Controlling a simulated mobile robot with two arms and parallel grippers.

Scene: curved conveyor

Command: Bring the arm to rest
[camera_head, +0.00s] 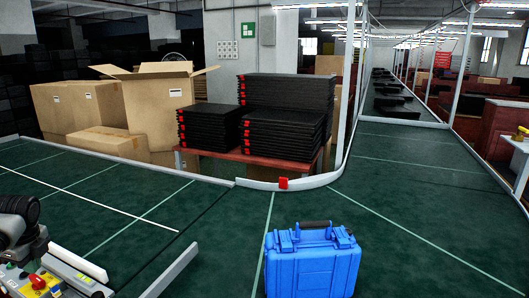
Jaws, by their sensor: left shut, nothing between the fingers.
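My left arm comes in at the lower left edge. My left gripper (20,216) is the dark end of it, partly cut off by the picture edge. It is shut and holds nothing. It is well to the left of the blue case (312,268), with a wide gap between them. My right gripper is not in view.
A panel with a red button (37,282) and pale metal rails (78,262) lie near my left arm. Cardboard boxes (160,100) and stacked black trays (290,95) stand behind the conveyor's edge rail. The belt around the case is clear.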

